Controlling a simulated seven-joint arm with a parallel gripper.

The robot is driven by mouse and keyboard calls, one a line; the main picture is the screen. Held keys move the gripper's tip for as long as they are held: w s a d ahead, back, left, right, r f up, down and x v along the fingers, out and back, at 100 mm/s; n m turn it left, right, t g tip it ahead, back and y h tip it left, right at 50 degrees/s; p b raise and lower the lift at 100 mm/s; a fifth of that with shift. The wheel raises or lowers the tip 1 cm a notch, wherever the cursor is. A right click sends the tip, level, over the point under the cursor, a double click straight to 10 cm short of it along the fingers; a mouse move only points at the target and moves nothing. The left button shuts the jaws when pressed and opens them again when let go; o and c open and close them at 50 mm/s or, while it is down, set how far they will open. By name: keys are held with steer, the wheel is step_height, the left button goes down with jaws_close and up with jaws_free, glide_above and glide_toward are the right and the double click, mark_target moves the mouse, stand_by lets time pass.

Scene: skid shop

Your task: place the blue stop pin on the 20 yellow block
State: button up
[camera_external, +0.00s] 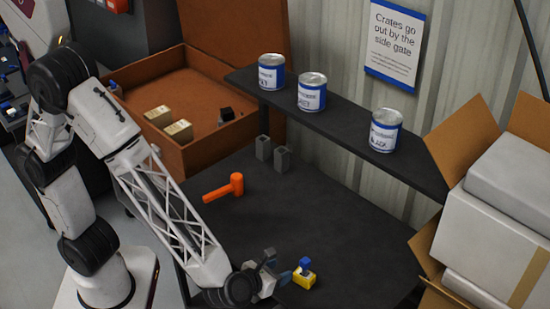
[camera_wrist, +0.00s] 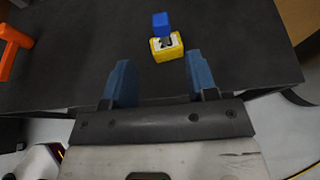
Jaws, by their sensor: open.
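The yellow block (camera_external: 304,279) lies on the dark table near its front edge; in the wrist view it shows a pale upper face (camera_wrist: 167,49). Its number is too small to read. The blue stop pin (camera_external: 306,264) stands on top of the yellow block, its blue head (camera_wrist: 161,24) up and a dark stem below. My gripper (camera_external: 279,268) is just left of them in the external view. In the wrist view its two blue fingers (camera_wrist: 156,72) are spread apart with nothing between them. The block and pin are beyond the fingertips, apart from them.
An orange mallet (camera_external: 225,188) lies on the dark table (camera_external: 320,215). Two grey blocks (camera_external: 273,152) stand near the back. Several cans (camera_external: 311,92) stand on the shelf above. A brown tray (camera_external: 195,153) holds small blocks. A cardboard box (camera_external: 433,247) is at right. The table's middle is clear.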

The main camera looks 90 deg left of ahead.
steer(key=shift+a, duration=0.1)
stand_by(0.3)
steer(key=s+a+r+n+g+h, duration=0.2)
steer(key=s+a+r+n+g, duration=0.55)
steer(key=s+a+n, duration=0.5)
steer(key=s+r+n+h, duration=0.3)
steer(key=s+n+h, duration=0.1)
steer(key=s+n, duration=0.3)
steer(key=s+r+n+h, duration=0.3)
steer(key=s+n, duration=0.4)
steer(key=s, duration=0.2)
steer(key=shift+s+d+r+h, duration=0.15)
steer(key=shift+s+r+h, duration=0.15)
steer(key=shift+s+h, duration=0.1)
steer(key=shift+t, duration=0.25)
